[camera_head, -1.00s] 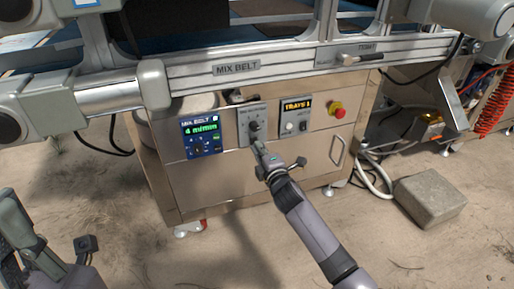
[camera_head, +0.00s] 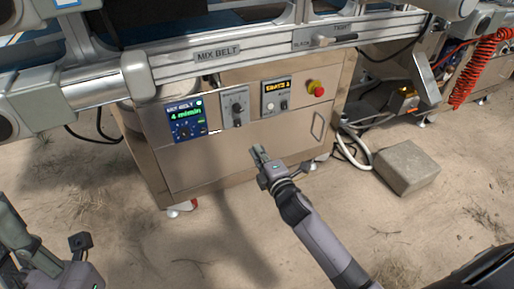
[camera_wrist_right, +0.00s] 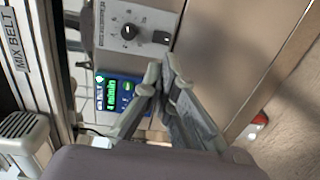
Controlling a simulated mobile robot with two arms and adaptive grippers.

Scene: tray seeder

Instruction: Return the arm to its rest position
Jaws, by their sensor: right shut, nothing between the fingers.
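My right gripper (camera_head: 258,154) is shut and empty in front of the lower part of the steel control cabinet (camera_head: 220,165), apart from the knob. It also shows in the right wrist view (camera_wrist_right: 162,72), with its fingertips together. The black knob (camera_head: 237,107) sits on a grey plate between the blue display (camera_head: 186,121), which reads 4 m/min, and the yellow-lit tray panel (camera_head: 275,96). In the right wrist view the knob (camera_wrist_right: 129,32) is uncovered. Part of my left gripper (camera_head: 22,240) shows at the lower left edge; its fingertips are not clear.
The conveyor rail marked MIX BELT (camera_head: 217,53) runs above the cabinet. A red stop button (camera_head: 316,88) is at the cabinet's right. A concrete block (camera_head: 407,167) lies on the sandy floor, near a white hose (camera_head: 352,150). The floor in front of the cabinet is open.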

